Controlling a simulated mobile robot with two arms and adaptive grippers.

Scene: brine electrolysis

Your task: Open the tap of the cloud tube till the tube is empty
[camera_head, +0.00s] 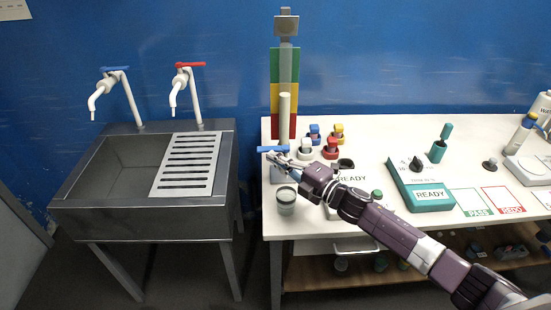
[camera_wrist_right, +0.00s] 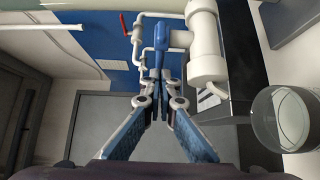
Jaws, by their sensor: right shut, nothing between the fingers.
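The cloud tube (camera_head: 285,115) stands upright at the table's left end, before a green, yellow and red board (camera_head: 275,98). Its lower part looks pale cream and its upper part grey. The tap's blue handle (camera_head: 270,149) lies crosswise at the tube's foot; it also shows in the wrist view (camera_wrist_right: 157,60). My right gripper (camera_head: 273,157) is shut and empty, its tips (camera_wrist_right: 157,90) right at the handle; I cannot tell whether they touch. A clear beaker (camera_head: 286,203) stands in front of the tube. It shows at the right of the wrist view (camera_wrist_right: 287,120). My left gripper is out of view.
A steel sink (camera_head: 100,205) with two white taps stands left, across a gap from the white table (camera_head: 375,228). Small coloured-capped jars (camera_head: 331,152) stand behind my right arm. A teal READY device (camera_head: 432,203) sits farther right.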

